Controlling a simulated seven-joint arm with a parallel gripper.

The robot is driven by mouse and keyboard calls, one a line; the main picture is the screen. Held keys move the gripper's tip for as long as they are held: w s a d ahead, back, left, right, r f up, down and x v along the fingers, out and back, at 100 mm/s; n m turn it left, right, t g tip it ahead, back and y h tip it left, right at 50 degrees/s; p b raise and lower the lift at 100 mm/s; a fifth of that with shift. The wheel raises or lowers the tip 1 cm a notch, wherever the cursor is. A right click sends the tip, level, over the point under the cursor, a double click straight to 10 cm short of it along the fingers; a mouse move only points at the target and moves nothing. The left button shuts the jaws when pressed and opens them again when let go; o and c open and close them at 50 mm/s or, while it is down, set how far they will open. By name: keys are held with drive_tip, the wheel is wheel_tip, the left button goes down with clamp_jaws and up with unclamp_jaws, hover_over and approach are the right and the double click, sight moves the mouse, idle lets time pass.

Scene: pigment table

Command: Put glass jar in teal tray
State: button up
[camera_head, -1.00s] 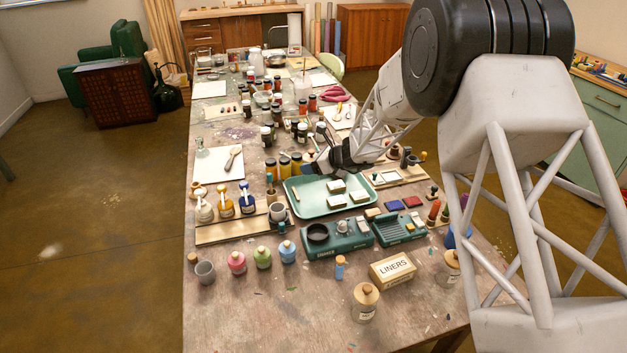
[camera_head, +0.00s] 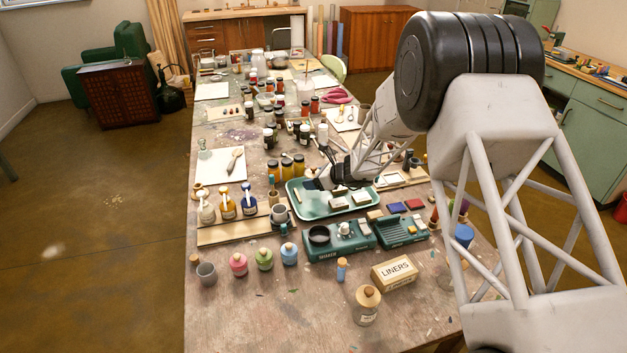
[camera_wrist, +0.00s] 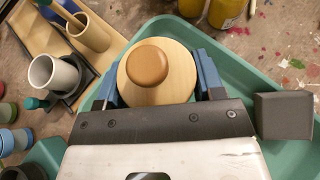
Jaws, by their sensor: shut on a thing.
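The teal tray (camera_head: 305,211) lies on the middle of the table, and its green floor and rim also show in the wrist view (camera_wrist: 240,55). My gripper (camera_wrist: 157,82) has its blue fingers shut on the two sides of a jar with a round pale wooden lid and brown knob (camera_wrist: 150,68). The lid hides the jar's body, so I cannot see the glass or whether its base touches the tray. In the head view my gripper (camera_head: 318,187) is over the tray's left back part, and the held jar cannot be made out.
Several small pale blocks (camera_head: 338,203) lie in the tray, and a dark grey block (camera_wrist: 284,116) shows right of my gripper. Yellow jars (camera_head: 287,166) stand behind it, a grey cup (camera_head: 279,213) to its left, and a teal shaker device (camera_head: 341,242) in front.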

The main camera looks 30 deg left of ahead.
drive_tip(key=shift+f, duration=0.2)
drive_tip(key=o, duration=1.1)
drive_tip(key=shift+o, duration=0.2)
drive_tip(key=shift+r, duration=0.15)
drive_tip(key=v, duration=1.2)
